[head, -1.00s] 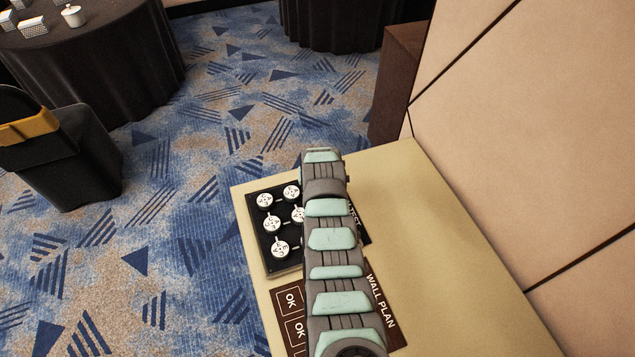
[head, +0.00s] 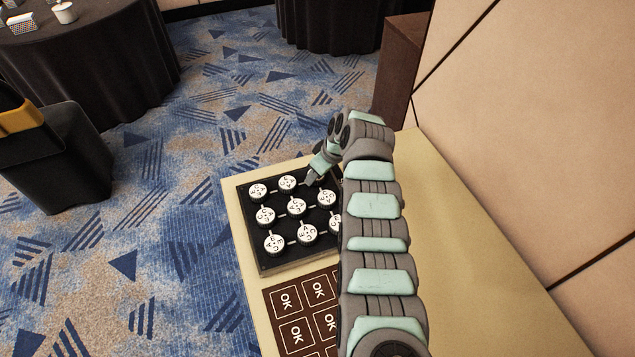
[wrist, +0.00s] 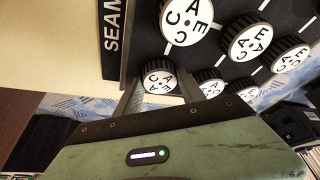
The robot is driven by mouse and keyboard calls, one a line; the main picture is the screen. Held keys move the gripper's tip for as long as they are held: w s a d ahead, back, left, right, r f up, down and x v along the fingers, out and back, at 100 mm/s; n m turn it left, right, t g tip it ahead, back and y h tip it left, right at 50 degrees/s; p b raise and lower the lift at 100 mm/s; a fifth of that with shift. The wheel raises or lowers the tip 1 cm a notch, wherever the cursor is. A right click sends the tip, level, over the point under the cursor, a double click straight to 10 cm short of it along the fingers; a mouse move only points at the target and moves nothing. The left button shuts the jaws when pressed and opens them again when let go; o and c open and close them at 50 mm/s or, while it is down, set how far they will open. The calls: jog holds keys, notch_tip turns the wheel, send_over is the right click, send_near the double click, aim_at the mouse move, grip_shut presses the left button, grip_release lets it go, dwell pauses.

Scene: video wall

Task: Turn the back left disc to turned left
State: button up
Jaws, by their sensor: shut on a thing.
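A black board (head: 292,256) carries a three-by-three grid of white-topped discs with black letters and ribbed dark sides. The back left disc (wrist: 160,79), taking the printed label side as the back, is the corner disc at the board's upper right in the head view, where my gripper hides it. My gripper (head: 314,181) reaches down over that corner. In the wrist view, its two fingers (wrist: 160,92) stand on either side of this disc, shut on it. Letters including C and A show on its top. Its exact turn is hard to read.
Neighbouring discs stand close by, one (head: 288,183) to the left and one (head: 327,197) nearer. A brown panel with OK squares (head: 302,313) lies in front on the cream table (head: 460,250). A panelled wall (head: 540,120) rises at the right.

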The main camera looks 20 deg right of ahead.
jog(key=shift+n+y+b, duration=0.3)
jog(key=shift+n+b, duration=0.3)
jog(key=shift+b, duration=0.7)
jog(key=o, duration=1.4)
jog(key=shift+r, duration=0.1)
jog(key=shift+p+v, duration=1.75)
jog(key=shift+v, duration=3.55)
jog(key=shift+w, duration=0.1)
